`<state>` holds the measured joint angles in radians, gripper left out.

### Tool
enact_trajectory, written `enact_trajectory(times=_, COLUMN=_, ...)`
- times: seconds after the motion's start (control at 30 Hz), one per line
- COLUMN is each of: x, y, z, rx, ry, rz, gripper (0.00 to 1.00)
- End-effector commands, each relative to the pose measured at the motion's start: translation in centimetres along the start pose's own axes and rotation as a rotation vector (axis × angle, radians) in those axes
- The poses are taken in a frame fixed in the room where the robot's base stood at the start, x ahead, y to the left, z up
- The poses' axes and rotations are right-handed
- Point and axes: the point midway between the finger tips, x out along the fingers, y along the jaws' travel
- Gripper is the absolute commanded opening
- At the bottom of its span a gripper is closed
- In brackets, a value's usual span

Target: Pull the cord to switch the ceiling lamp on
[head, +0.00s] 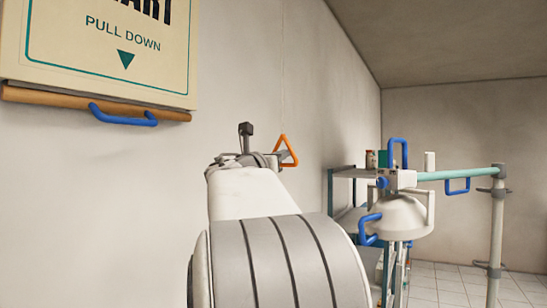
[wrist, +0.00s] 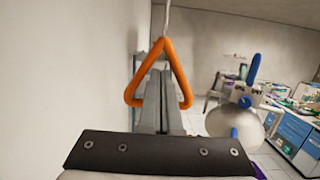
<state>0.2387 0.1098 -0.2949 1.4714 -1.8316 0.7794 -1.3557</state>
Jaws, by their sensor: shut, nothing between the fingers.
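An orange triangular pull handle (head: 293,153) hangs beside the left wall, just right of the end of my arm in the head view. In the wrist view the handle (wrist: 178,72) hangs from a pale cord (wrist: 167,20) that runs up out of the picture. My gripper (wrist: 159,75) is shut and empty. Its grey fingers point away from the camera, with their tips within the triangle's outline, and cover the middle of its lower bar. I cannot tell whether they pass through the handle or stop before it. The ceiling lamp is not clearly identifiable.
A white dome-shaped lamp head (head: 400,215) with blue handles hangs on a teal arm (head: 460,174) at the right. A shelf (head: 345,190) stands behind it. A pull-down chart (head: 110,50) with a wooden bar is on the left wall. Blue cabinets (wrist: 292,128) stand at the right.

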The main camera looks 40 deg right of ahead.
Motion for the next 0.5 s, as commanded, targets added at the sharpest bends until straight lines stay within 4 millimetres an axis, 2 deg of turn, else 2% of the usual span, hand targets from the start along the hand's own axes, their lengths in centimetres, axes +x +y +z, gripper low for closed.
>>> enact_trajectory(times=0.5, x=-0.2, y=0.0, z=-1.2, rx=0.000, ry=0.000, rz=0.000, gripper=0.00)
